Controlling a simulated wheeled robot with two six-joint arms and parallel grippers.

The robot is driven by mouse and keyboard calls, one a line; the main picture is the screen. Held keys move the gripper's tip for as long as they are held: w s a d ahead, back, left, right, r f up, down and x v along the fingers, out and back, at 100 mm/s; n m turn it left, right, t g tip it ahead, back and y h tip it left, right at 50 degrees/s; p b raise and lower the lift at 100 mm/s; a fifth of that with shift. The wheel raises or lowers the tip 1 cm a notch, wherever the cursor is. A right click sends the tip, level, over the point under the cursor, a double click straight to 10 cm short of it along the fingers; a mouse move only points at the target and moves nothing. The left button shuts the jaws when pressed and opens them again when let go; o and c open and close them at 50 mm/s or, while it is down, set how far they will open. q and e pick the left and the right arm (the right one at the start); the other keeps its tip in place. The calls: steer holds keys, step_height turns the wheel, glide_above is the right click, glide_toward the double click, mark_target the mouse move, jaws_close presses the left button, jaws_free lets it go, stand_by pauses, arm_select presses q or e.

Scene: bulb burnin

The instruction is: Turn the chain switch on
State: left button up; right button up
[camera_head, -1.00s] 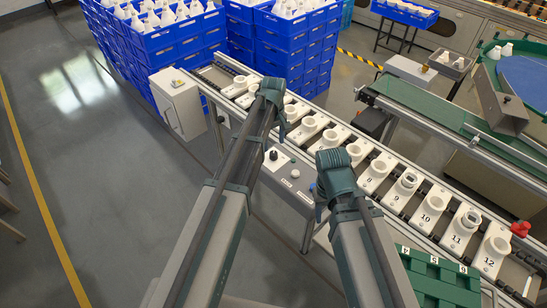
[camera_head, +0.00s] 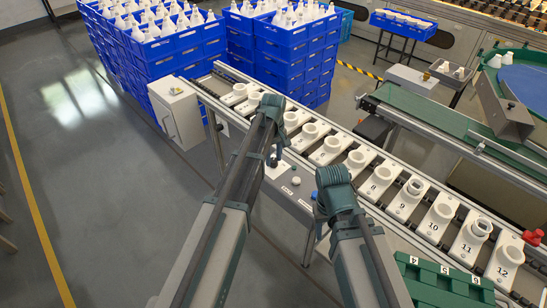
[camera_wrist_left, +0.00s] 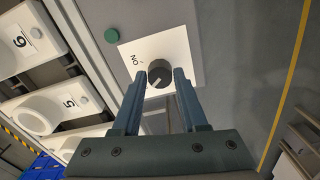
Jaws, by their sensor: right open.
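The chain switch is a round dark knob (camera_wrist_left: 160,75) with a pale pointer mark, on a white plate (camera_wrist_left: 178,45) printed "ON". In the left wrist view the pointer lies aslant, toward the lower left, away from the "ON" print. My left gripper (camera_wrist_left: 161,73) has one finger on each side of the knob, with no clear gap, and looks shut on it. In the head view my left gripper (camera_head: 273,159) is at the control panel (camera_head: 288,193), and hides most of the knob. My right gripper (camera_head: 320,212) hangs under its arm, mostly hidden, with nothing seen in it.
A pale button (camera_head: 295,181) sits beside the switch; a green button (camera_wrist_left: 111,35) shows in the wrist view. A conveyor with numbered white sockets (camera_head: 356,160) runs behind the panel. A green tray (camera_head: 440,285) is at the lower right. A grey cabinet (camera_head: 178,110) stands left.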

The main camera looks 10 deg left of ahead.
arm_select(q)
jaws_close()
steer(key=shift+m, duration=0.3)
steer(key=m, duration=0.4)
steer(key=shift+m, duration=0.4)
steer(key=m, duration=0.4)
steer(key=shift+m, duration=2.2)
